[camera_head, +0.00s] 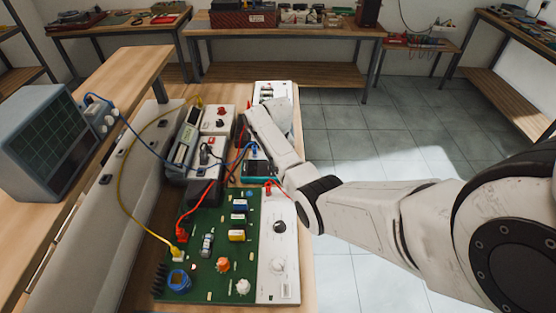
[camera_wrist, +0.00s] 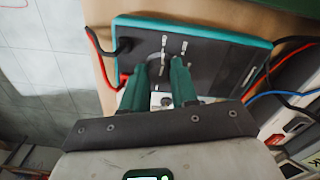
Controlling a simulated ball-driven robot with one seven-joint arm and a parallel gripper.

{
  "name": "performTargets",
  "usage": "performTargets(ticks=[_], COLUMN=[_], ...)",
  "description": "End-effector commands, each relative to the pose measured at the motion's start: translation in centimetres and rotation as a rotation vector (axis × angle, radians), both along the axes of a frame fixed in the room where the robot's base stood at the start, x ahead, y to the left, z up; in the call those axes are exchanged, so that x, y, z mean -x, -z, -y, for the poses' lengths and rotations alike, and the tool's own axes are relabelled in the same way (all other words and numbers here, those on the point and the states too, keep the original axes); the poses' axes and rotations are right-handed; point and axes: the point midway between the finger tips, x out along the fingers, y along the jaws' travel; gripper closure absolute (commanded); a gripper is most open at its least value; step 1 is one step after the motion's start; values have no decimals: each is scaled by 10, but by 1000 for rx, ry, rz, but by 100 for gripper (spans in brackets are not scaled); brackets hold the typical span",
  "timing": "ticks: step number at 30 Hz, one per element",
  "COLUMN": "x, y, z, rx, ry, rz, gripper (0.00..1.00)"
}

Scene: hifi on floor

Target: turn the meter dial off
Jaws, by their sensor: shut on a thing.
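The meter (camera_wrist: 220,48) is a dark-faced box with a teal rim, lying face up on the bench. It also shows in the head view (camera_head: 257,168), partly covered by my arm. My gripper (camera_wrist: 160,72) has its two green fingers down on the middle of the meter face, shut on the dial between the fingertips. The dial is mostly hidden by the fingers, so its exact setting cannot be read. White marks show on the face just beyond the fingertips.
Red and black leads (camera_wrist: 97,50) run at the meter's left in the wrist view, other leads at its right. A green circuit board (camera_head: 210,240) lies in front, and a grey oscilloscope (camera_head: 45,140) stands at left. Open tiled floor (camera_head: 345,140) lies to the right.

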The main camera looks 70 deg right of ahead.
Motion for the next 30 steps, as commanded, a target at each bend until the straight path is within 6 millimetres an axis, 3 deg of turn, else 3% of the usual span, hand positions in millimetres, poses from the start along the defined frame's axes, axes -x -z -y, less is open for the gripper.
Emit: performTargets(ticks=[22, 23, 30], x=[-1, -1, -1], y=[-1, -1, 0], z=[0, 0, 0], rx=[2, 2, 1], ry=[-90, -90, -89], rz=[2, 2, 1], gripper=[100, 70, 47])
